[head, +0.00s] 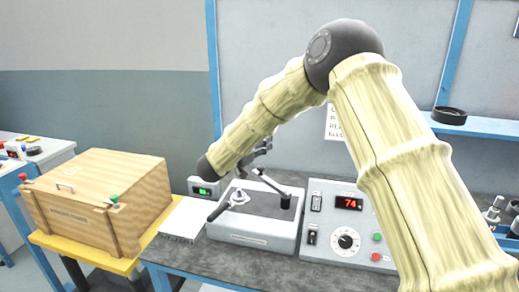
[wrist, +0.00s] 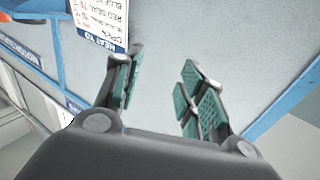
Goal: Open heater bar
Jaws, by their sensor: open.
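A white box-shaped sealer unit (head: 250,228) with a dark top sits on the bench in the head view. A lever with a black grip (head: 218,212) reaches from its top toward the front left, and a metal bar (head: 272,184) slants down to a dark post at its right; I cannot tell which is the heater bar. My gripper (head: 262,150) is partly hidden behind my forearm, above and behind the unit. In the wrist view my gripper (wrist: 160,78) is open and empty, its teal-padded fingers apart in front of a grey wall panel.
A control box (head: 345,222) with a red "74" display stands right of the unit. A small green-lit meter (head: 203,187) and white sheets (head: 186,218) lie to the left. A wooden crate (head: 100,205) sits farther left. A notice (wrist: 102,20) hangs on the panel.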

